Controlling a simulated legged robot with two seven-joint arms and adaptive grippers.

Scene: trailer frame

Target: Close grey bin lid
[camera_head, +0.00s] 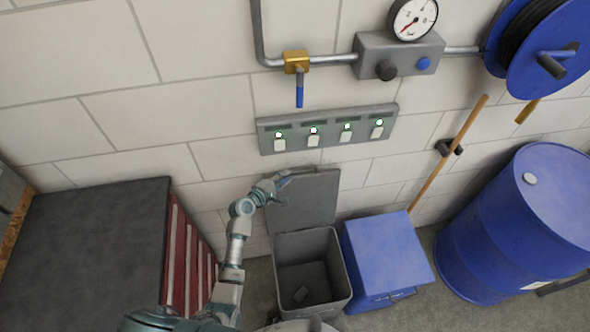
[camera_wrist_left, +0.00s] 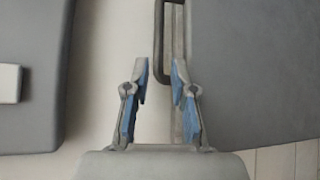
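The grey bin (camera_head: 312,275) stands open on the floor, and its inside shows with a small dark item at the bottom. Its grey lid (camera_head: 309,202) is raised, standing up against the wall behind the bin. My left gripper (camera_head: 284,180) is at the lid's upper left edge. In the left wrist view the two blue-padded fingers of the gripper (camera_wrist_left: 160,75) are apart. My right gripper is not in view.
A blue bin (camera_head: 385,255) with a closed lid stands right of the grey bin, and a blue barrel (camera_head: 520,225) stands further right. A dark-topped cabinet (camera_head: 85,240) is on the left. A grey switch panel (camera_head: 328,128) is on the wall above the lid.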

